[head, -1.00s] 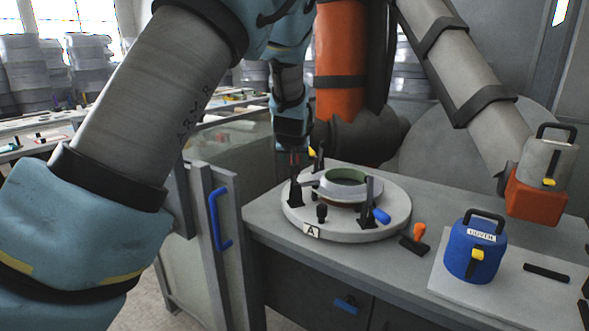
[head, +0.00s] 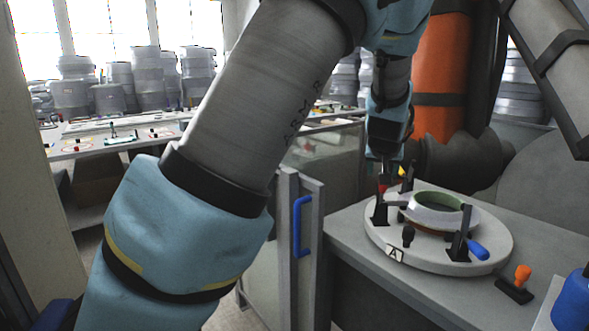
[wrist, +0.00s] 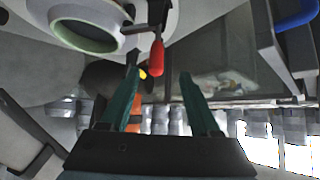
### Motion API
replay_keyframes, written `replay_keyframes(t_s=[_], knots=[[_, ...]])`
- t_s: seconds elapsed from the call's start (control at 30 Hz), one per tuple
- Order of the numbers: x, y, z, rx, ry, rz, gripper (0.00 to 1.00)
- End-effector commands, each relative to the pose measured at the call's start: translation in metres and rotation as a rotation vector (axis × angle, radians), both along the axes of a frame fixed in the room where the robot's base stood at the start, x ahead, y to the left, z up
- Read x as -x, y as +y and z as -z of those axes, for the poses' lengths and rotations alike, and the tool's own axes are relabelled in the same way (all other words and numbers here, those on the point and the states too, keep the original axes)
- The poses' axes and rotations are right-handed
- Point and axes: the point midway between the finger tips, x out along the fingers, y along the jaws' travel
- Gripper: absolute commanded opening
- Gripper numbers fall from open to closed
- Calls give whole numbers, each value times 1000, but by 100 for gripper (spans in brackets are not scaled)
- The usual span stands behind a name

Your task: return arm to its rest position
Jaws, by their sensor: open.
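My arm crosses the head view from lower left to upper centre. My gripper (head: 385,172) hangs over the left-rear edge of a round grey fixture marked A (head: 490,262). In the wrist view my gripper (wrist: 159,78) shows two green fingers spread apart with nothing held. A red clamp handle (wrist: 157,58) lies just ahead of the fingertips, in line with the gap between them. In the head view the red handle (head: 383,185) is largely hidden by the gripper. Contact cannot be told.
The fixture holds a green-lined ring (head: 438,202) and a blue-handled clamp (head: 478,250) on a grey bench (head: 362,262). An orange-handled tool (head: 522,275) and blue container (head: 572,305) stand right. A glass-sided cabinet with a blue handle (head: 298,228) adjoins the bench.

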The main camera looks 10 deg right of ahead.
Motion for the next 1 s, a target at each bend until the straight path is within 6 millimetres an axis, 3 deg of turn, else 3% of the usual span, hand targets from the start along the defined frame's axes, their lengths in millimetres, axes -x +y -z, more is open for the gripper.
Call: replay_keyframes(t_s=[0.13,0.2,0.37,0.5,0.7,0.83,1.0], knots=[[-11,55,15,-26,72,-65,63],[-13,93,25,-45,126,-105,63],[0,179,47,-83,257,-187,63],[25,245,59,-107,360,-243,63],[77,324,70,-140,491,-307,63],[114,364,75,-161,563,-339,63],[151,394,79,-183,623,-365,63]])
